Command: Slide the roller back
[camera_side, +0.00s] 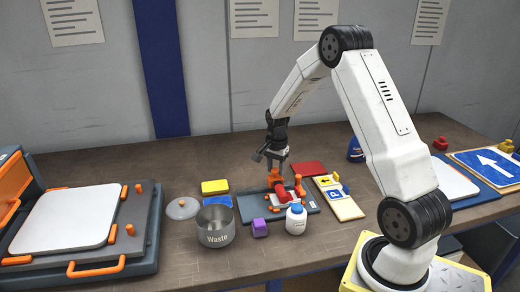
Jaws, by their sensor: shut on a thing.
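The roller, with a red cylinder (284,193) and an orange handle part (275,177), sits over a dark grey tray (251,206) in the middle of the table. My gripper (274,163) points down from above and is shut on the roller's orange upper part. The fingertips are small here and partly merge with the orange part. I cannot tell whether the roller touches the tray.
A waste pot (215,226), its lid (182,208), a white bottle (296,219) and a purple block (260,228) stand close by. Yellow and blue sponges (215,187) lie behind the pot. A press with a white plate (66,222) is at left, and a blue arrow sign (489,165) at right.

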